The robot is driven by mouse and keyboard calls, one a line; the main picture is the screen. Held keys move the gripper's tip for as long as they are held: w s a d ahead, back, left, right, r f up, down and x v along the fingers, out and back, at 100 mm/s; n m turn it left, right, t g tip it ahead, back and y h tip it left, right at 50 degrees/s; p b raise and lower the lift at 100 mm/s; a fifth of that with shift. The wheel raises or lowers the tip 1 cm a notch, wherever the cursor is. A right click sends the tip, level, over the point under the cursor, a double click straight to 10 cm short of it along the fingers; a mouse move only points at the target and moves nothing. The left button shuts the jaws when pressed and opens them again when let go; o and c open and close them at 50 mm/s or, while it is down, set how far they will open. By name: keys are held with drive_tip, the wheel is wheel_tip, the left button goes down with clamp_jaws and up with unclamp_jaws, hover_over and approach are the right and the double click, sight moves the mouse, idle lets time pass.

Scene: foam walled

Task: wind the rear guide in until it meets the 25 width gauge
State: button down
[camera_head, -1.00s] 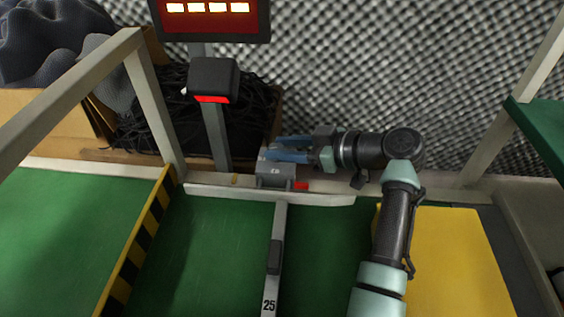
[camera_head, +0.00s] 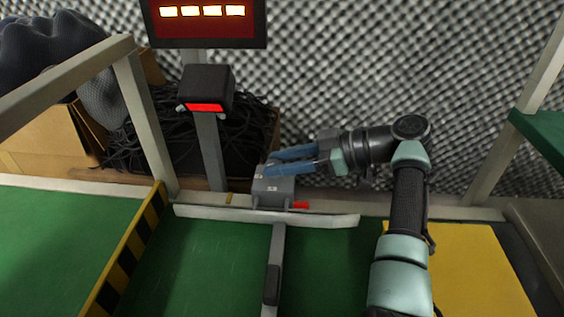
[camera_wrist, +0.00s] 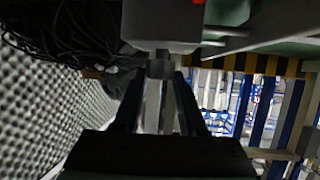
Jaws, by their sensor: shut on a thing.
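The rear guide (camera_head: 210,212) is a pale bar across the far side of the green bed. A grey block (camera_head: 272,190) with a red tab (camera_head: 300,205) stands at its middle. The width gauge (camera_head: 277,245) is a narrow grey strip with a dark grip, running from the guide toward me; its number is out of view now. I cannot tell whether gauge and guide touch. My gripper (camera_head: 278,163) reaches in from the right, behind the block. In the wrist view my gripper (camera_wrist: 160,85) is shut on a small grey knob (camera_wrist: 160,68) beneath the block.
A post with a black box with a red light (camera_head: 206,90) and a red display (camera_head: 205,20) rises behind the guide. A yellow-black striped rail (camera_head: 130,255) borders the bed at left. A carton of black cables (camera_head: 165,140) and foam wall lie behind. A yellow panel (camera_head: 465,270) is at right.

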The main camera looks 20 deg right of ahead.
drive_tip(key=shift+c, duration=2.3)
unclamp_jaws()
drive_tip(key=p+v, duration=0.5)
drive_tip(key=v, duration=0.8)
drive_tip(key=shift+a, duration=0.15)
